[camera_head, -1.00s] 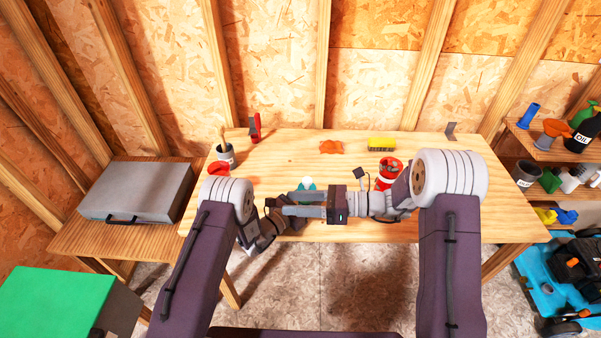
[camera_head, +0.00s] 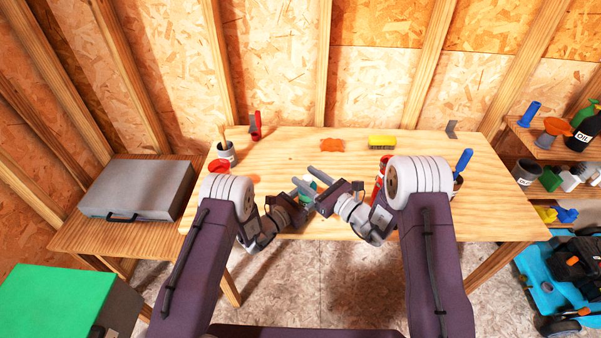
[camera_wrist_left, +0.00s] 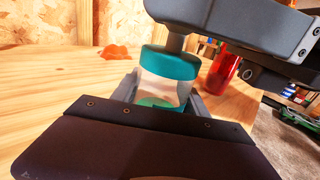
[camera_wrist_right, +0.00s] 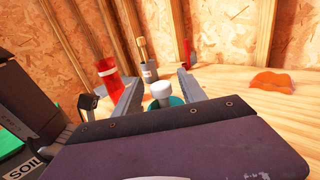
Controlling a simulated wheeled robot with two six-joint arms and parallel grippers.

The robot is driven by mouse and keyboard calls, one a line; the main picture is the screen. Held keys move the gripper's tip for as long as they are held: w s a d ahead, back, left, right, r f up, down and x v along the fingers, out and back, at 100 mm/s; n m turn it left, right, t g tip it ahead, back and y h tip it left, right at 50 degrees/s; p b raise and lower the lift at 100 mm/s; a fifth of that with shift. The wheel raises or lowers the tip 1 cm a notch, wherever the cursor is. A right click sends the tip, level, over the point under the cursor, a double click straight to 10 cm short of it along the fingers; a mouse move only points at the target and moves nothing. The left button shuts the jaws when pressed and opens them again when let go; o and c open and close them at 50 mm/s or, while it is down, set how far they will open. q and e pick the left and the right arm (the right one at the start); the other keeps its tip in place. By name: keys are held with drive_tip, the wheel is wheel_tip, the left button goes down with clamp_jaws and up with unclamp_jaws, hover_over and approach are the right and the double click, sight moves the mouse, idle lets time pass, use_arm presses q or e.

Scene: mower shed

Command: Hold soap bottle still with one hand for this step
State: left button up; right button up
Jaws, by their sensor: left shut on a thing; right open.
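The soap bottle (camera_head: 308,184) stands near the front of the workbench (camera_head: 290,150), mostly hidden behind my grippers in the head view. In the left wrist view it has a teal collar (camera_wrist_left: 169,63) and a clear body (camera_wrist_left: 160,90) with green at the bottom. My left gripper (camera_head: 306,192) is shut on its body. My right gripper (camera_head: 302,175) is open above the bottle. In the right wrist view a pale nozzle (camera_wrist_right: 160,90) shows between its open fingers. I cannot tell whether they touch it.
On the bench are an orange cloth-like piece (camera_head: 332,145), a yellow block (camera_head: 382,142), a brush pot (camera_head: 226,152), a red container (camera_head: 379,182) and a blue-handled item (camera_head: 463,160). A grey case (camera_head: 140,190) lies on the left table.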

drive_tip(key=x, duration=0.3)
clamp_jaws()
